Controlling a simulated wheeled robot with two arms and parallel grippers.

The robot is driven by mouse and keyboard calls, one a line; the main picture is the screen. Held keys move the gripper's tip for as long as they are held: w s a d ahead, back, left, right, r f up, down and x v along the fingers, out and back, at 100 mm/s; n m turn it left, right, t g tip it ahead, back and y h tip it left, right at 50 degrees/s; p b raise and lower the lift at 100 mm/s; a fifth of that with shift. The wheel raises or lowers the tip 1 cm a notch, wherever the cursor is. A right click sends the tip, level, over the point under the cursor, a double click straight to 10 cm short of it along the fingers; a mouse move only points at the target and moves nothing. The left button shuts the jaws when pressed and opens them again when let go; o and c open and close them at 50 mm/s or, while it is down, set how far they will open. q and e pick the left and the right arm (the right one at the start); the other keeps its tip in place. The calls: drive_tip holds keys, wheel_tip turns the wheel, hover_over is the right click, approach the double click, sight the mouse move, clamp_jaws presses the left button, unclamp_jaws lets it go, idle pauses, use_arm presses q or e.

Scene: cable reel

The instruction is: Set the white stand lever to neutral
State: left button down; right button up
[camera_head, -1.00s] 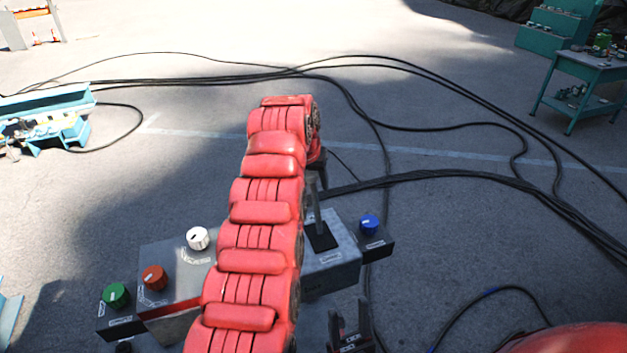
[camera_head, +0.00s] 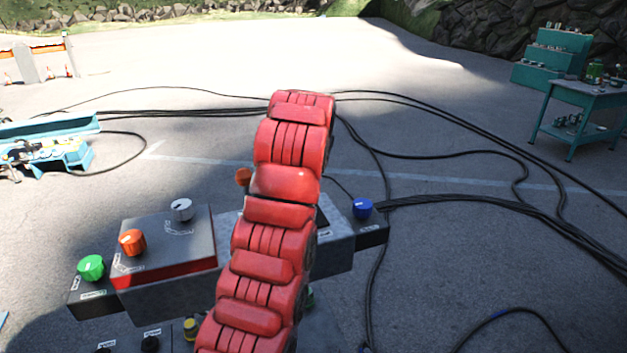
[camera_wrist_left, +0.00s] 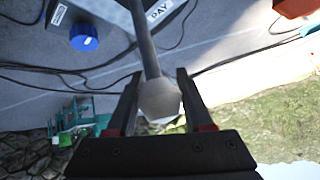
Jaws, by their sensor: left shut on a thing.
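The stand lever shows in the left wrist view as a grey shaft (camera_wrist_left: 146,45) with a pale, whitish knob (camera_wrist_left: 160,100) on its end. My left gripper (camera_wrist_left: 158,76) has its two black fingers on either side of this knob, shut on it. In the head view my red left arm covers the lever and the gripper. Only a dark piece of the lever's slot plate (camera_head: 323,214) shows beside the arm on the grey control stand (camera_head: 338,245). The lever's position in its slot cannot be told. My right gripper is not in view.
The stand carries a blue knob (camera_head: 362,208), a white knob (camera_head: 181,209), an orange-red knob (camera_head: 132,242) and a green knob (camera_head: 91,267). Black cables (camera_head: 450,204) lie on the ground behind and to the right. A teal table (camera_head: 585,100) stands far right.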

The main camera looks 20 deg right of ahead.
use_arm(q)
drive_tip(key=shift+w+r, duration=0.1)
drive_tip(key=shift+c, duration=1.5)
unclamp_jaws()
drive_tip(key=shift+s+r, duration=0.15)
drive_tip(key=shift+s, duration=0.1)
drive_tip(key=p+v, duration=0.1)
drive_tip(key=v, duration=1.5)
drive_tip(key=shift+s+r+p, duration=0.2)
drive_tip(key=shift+s+p, duration=0.05)
drive_tip(key=shift+p, duration=0.15)
drive_tip(key=shift+a+f, duration=0.15)
